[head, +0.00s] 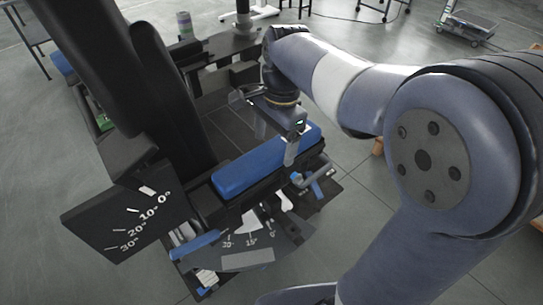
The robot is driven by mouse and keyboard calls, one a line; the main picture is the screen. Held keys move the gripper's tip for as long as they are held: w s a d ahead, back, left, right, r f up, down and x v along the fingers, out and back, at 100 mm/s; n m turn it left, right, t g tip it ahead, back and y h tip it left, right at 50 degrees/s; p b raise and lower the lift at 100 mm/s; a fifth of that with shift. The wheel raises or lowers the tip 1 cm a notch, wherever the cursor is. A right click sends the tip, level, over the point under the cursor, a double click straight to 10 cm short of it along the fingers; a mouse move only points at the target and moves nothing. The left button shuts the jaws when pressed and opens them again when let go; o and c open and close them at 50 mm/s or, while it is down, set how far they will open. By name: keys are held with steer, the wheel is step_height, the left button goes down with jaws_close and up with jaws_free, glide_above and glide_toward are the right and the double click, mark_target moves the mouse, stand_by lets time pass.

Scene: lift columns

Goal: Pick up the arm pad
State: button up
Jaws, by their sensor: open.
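The arm pad (240,177) is a long blue cushion on a black armrest of a dark seat, in the middle of the head view. It lies slanted, its right end higher in the picture. My gripper (290,150) is over the right part of the pad, with a pale finger reaching down at it. The gripper is open; whether the finger touches the pad I cannot tell. The finger hides part of the pad, and the second finger is not clear.
The black seat back (165,110) rises left of the pad. A black angle plate (125,215) juts out at lower left, and another scale plate (250,245) sits below the pad. Grey floor (390,215) is open at right. A trolley (468,28) stands far right.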

mark_target(271, 149)
steer(key=f, duration=0.2)
steer(key=shift+w+a+f, duration=0.25)
steer(key=shift+a+f, duration=0.05)
steer(key=shift+a, duration=0.1)
steer(key=shift+s+f, duration=0.1)
steer(key=shift+f, duration=0.3)
steer(key=c, duration=1.2)
steer(key=shift+o, duration=0.2)
step_height(271, 149, up, 10)
steer(key=shift+r+p, duration=0.25)
steer(key=shift+p, duration=0.1)
